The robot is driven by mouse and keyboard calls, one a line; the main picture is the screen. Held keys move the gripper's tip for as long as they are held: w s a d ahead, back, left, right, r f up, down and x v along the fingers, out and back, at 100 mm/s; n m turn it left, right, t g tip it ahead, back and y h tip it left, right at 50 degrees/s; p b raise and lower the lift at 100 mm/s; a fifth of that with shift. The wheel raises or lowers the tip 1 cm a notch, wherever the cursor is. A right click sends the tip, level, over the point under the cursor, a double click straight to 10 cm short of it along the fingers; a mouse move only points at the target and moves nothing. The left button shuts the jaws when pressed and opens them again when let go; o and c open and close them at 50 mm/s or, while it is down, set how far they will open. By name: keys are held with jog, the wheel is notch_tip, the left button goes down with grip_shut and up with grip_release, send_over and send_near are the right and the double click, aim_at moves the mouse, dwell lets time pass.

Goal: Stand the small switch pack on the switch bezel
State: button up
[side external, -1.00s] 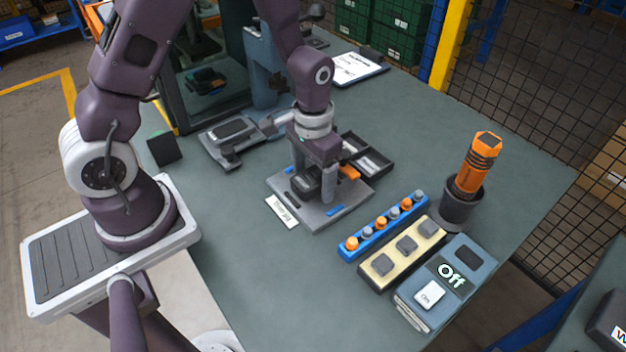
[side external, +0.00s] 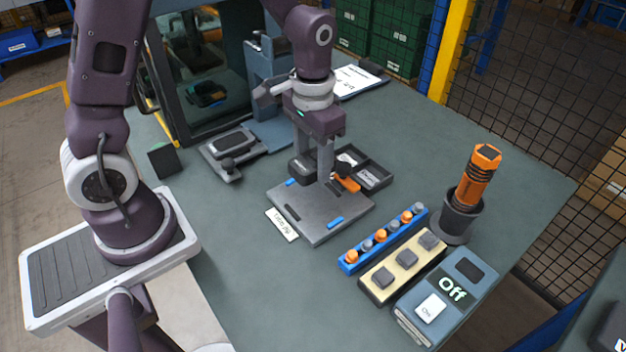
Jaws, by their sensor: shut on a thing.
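My gripper (side external: 324,176) points down over the grey jig plate (side external: 312,222). It is shut on a small dark block, which I take for the small switch pack (side external: 301,169). The pack juts out to the left of the fingers and looks level, a little above the plate. The fingers hide part of it. I cannot tell for sure which part is the switch bezel. A grey unit with a dark rectangular inset (side external: 233,143), left of the plate, may be it; the gripper is to its right.
A black tray (side external: 376,182) lies behind the plate, with an orange piece (side external: 347,184) near its front. To the right are a blue strip of knobs (side external: 350,265), a beige button strip (side external: 372,291), an Off/On panel (side external: 447,291) and an orange tool in a cup (side external: 458,215). The front left table is clear.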

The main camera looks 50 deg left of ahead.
jog(key=shift+w+a+r, duration=0.15)
jog(key=shift+a+r, duration=0.8)
jog(key=a, duration=1.1)
send_near(231, 141)
jog(key=shift+f, duration=2.7)
jog(key=shift+f, duration=0.45)
jog(key=o, duration=1.5)
